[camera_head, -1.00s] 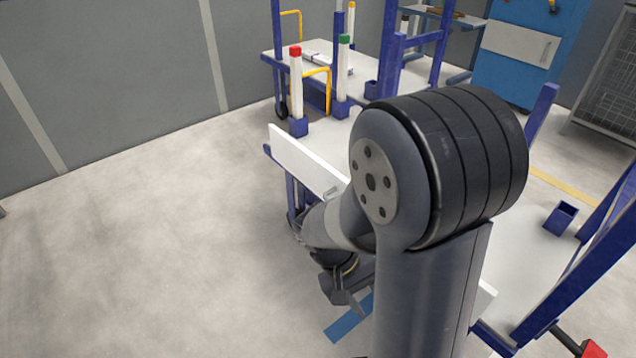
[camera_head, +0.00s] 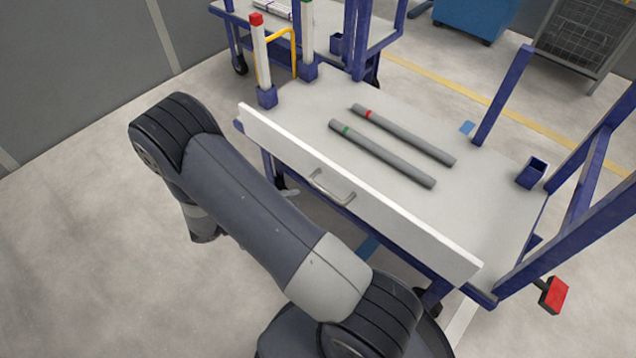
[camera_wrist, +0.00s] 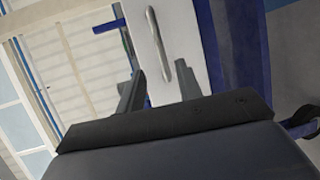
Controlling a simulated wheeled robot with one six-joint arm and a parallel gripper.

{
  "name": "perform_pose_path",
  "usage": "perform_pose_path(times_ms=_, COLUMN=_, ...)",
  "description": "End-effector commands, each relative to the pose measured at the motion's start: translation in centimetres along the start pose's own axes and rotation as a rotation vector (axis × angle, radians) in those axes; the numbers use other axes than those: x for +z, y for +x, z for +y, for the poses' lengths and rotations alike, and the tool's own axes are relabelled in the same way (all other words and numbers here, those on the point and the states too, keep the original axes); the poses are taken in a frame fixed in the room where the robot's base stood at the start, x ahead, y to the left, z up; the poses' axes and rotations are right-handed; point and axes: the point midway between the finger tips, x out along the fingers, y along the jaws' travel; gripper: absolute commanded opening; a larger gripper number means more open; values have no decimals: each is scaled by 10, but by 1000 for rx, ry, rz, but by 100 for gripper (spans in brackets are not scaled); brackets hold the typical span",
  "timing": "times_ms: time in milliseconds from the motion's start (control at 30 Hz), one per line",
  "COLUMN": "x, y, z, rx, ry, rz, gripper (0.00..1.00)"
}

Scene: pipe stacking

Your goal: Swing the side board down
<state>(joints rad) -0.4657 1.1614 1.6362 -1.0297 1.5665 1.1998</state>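The white side board (camera_head: 400,227) stands upright along the near long edge of the blue-framed cart. In the wrist view the board (camera_wrist: 178,30) and the handle (camera_wrist: 158,45) lie beyond my gripper (camera_wrist: 160,70). The two fingers are apart with nothing held between them, and the handle lies ahead, roughly in line with the gap.
Two grey pipes, one with a red band (camera_head: 410,137) and one with a green band (camera_head: 385,155), lie on the cart top (camera_head: 480,205). White posts with red (camera_head: 262,55) and green tops stand at the far left end. Blue uprights rise at right. The floor at left is clear.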

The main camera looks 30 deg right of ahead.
Motion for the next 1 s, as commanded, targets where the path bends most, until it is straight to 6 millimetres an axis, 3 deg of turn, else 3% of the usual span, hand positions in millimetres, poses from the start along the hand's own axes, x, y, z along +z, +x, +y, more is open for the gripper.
perform_pose_path(times_ms=500, x=1, y=88, z=-1, rx=-3, ry=-2, rz=-6, gripper=34)
perform_pose_path(times_ms=700, x=1, y=102, z=-1, rx=-2, ry=-3, rz=-3, gripper=34)
perform_pose_path(times_ms=1000, x=1, y=103, z=0, rx=-3, ry=-3, rz=-3, gripper=34)
